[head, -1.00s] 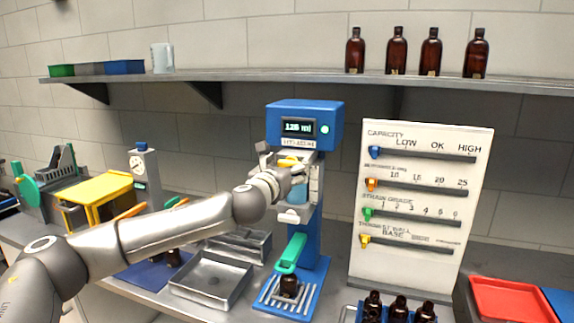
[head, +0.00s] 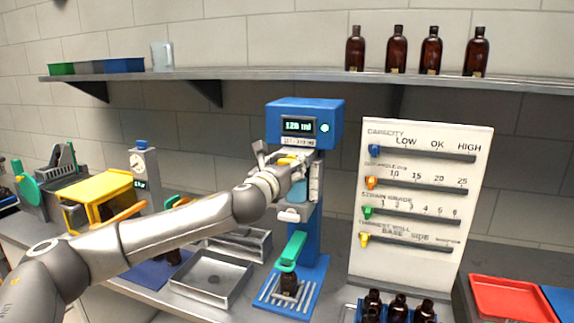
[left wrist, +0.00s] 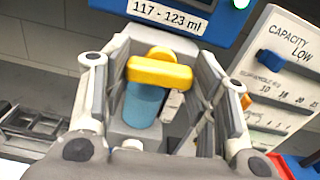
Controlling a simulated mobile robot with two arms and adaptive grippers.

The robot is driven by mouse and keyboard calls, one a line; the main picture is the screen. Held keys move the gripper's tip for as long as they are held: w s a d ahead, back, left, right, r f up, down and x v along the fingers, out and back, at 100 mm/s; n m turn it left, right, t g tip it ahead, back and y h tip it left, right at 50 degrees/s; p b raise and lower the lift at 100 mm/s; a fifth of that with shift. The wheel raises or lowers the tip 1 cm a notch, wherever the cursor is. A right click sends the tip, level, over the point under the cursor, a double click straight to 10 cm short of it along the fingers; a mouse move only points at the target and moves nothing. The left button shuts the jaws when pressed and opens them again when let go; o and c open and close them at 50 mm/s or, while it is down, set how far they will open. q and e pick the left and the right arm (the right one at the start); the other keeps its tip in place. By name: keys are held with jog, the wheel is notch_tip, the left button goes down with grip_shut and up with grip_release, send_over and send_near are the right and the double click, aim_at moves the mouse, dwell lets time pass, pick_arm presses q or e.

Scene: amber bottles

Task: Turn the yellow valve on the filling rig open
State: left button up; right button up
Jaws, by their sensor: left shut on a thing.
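The filling rig (head: 306,120) is a blue stand with a lit display and a label strip. Its yellow valve (head: 287,160) is on the front below the label. In the left wrist view the valve's bar handle (left wrist: 160,71) lies crosswise between my fingers, slightly tilted, with a blue cylinder (left wrist: 143,104) below it. The fingers partly cover the valve in the head view. My right gripper is not in view.
A green lever (head: 291,252) and a brown bottle (head: 289,283) are low on the rig. A white gauge board (head: 415,270) stands close on the right. Metal trays (head: 212,279) lie to the left. A shelf (head: 250,78) with several bottles runs above.

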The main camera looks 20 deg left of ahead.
pick_arm(q)
jog(key=n+p, duration=0.1)
jog(key=n, duration=1.5)
jog(key=shift+a, duration=0.1)
jog(key=shift+n, duration=0.4)
jog(key=o, duration=1)
jog(key=shift+s, duration=0.1)
